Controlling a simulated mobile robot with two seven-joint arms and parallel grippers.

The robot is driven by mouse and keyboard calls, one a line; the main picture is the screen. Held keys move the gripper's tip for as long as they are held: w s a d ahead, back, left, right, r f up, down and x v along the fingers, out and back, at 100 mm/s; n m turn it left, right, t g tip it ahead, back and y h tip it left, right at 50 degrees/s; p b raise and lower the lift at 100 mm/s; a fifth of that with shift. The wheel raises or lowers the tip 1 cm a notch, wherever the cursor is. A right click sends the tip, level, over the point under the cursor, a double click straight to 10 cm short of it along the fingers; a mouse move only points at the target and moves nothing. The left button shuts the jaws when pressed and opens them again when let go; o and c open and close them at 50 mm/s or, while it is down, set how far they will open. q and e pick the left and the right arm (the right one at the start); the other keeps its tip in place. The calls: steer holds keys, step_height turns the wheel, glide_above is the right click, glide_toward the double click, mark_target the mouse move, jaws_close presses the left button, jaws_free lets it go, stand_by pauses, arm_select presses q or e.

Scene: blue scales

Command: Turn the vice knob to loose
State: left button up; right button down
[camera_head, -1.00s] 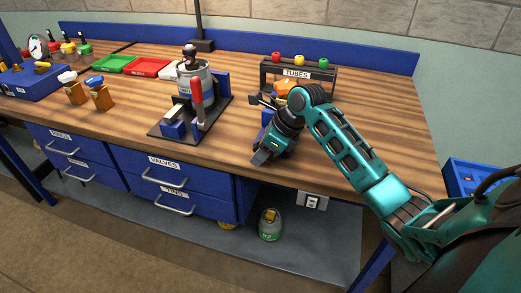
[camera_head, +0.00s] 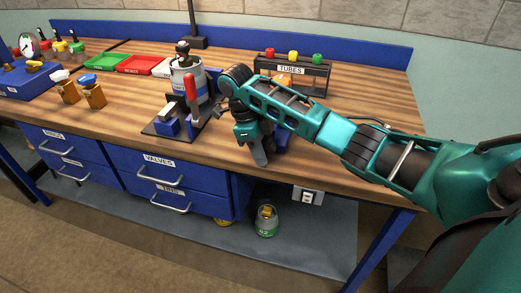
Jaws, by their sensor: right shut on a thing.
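The blue vice (camera_head: 281,142) sits at the front edge of the wooden workbench, mostly hidden behind my right arm. My right gripper (camera_head: 260,156) is at the vice's front and points down over the bench edge. It is shut on the vice knob, which the gripper's own body hides, so the knob's angle cannot be told. My left gripper is not in view.
A press with a red handle (camera_head: 191,88) stands close to the left of my right arm. The TUBES rack (camera_head: 318,78) is behind it. Blue drawers (camera_head: 165,175) lie below. Bare bench top (camera_head: 365,125) lies to the right.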

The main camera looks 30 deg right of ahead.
steer(key=shift+d+g+h, duration=0.15)
steer(key=shift+g+h, duration=0.25)
steer(key=shift+s+g+h, duration=0.1)
steer(key=shift+g+h, duration=0.2)
stand_by(0.3)
steer(key=c, duration=1.2)
jaws_free()
steer(key=shift+c, duration=0.2)
steer(key=shift+f, duration=0.1)
steer(key=shift+v, duration=3.8)
